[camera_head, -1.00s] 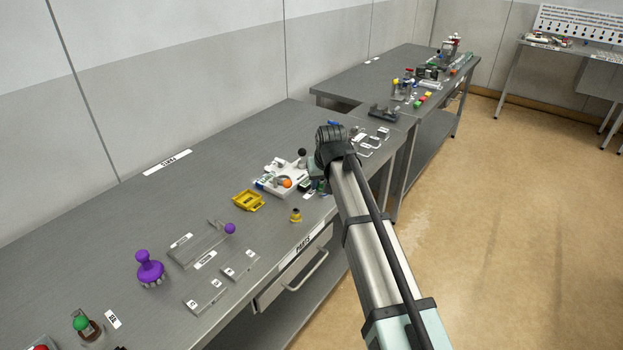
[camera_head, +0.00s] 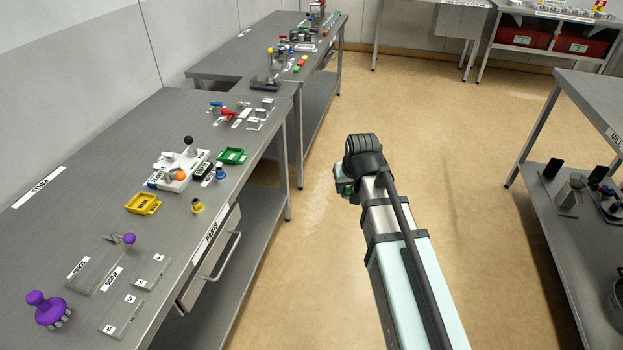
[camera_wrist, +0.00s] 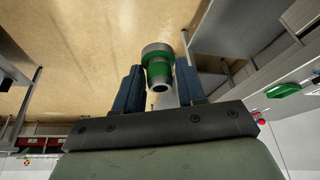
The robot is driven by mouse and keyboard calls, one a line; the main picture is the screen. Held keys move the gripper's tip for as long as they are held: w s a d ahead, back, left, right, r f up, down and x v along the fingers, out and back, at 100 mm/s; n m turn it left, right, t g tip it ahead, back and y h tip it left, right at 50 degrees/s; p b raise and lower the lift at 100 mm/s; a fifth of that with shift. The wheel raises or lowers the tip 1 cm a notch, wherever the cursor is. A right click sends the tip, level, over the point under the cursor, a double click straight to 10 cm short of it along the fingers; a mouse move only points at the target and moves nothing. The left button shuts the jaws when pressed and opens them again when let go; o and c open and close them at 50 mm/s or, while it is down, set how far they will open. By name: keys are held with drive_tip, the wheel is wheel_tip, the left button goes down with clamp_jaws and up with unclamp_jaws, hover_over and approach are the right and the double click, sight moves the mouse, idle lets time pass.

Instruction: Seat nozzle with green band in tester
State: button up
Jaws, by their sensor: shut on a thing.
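The nozzle with the green band (camera_wrist: 158,70) is between the two blue fingers of my gripper (camera_wrist: 159,88) in the wrist view. The gripper is shut on it, and its dark open end faces the camera. In the head view my gripper (camera_head: 344,186) is over the open floor, right of the bench and clear of it; the nozzle cannot be made out there. A white fixture (camera_head: 160,178) with a black ball knob and an orange ball stands on the bench, left of my gripper; I cannot tell for certain that it is the tester.
By the fixture are a green tray (camera_head: 232,156), a yellow tray (camera_head: 143,203), a yellow-based part (camera_head: 197,206) and a blue-banded part (camera_head: 221,173). Clear stands and a purple knob (camera_head: 47,309) are nearer. Another bench (camera_head: 590,112) stands right; the floor between is free.

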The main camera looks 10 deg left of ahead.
drive_tip(key=w+d+m, duration=0.1)
drive_tip(key=w+d, duration=0.2)
drive_tip(key=d, duration=0.8)
drive_tip(key=w+a+r+n+g+y, duration=0.1)
drive_tip(key=w+a+n, duration=0.3)
drive_tip(key=a, duration=1)
drive_tip(key=w+a+n+g+y, duration=0.1)
drive_tip(key=w+a+n, duration=0.2)
drive_tip(key=a, duration=1.1)
drive_tip(key=s+a+r+n+g, duration=0.1)
drive_tip(key=s+a+n, duration=0.2)
drive_tip(key=a, duration=1)
drive_tip(key=s+a+r+n, duration=0.1)
drive_tip(key=s+a+n, duration=0.2)
drive_tip(key=a, duration=0.9)
drive_tip(key=s+a+n+g, duration=0.1)
drive_tip(key=s+a, duration=0.5)
drive_tip(key=a, duration=0.7)
drive_tip(key=shift+a+r+n+g+y, duration=0.3)
drive_tip(key=shift+r+n, duration=0.1)
drive_tip(key=shift+n, duration=0.5)
drive_tip(key=shift+s+a+f, duration=0.1)
drive_tip(key=shift+a, duration=0.05)
drive_tip(key=shift+f, duration=1.8)
drive_tip(key=shift+f, duration=1.15)
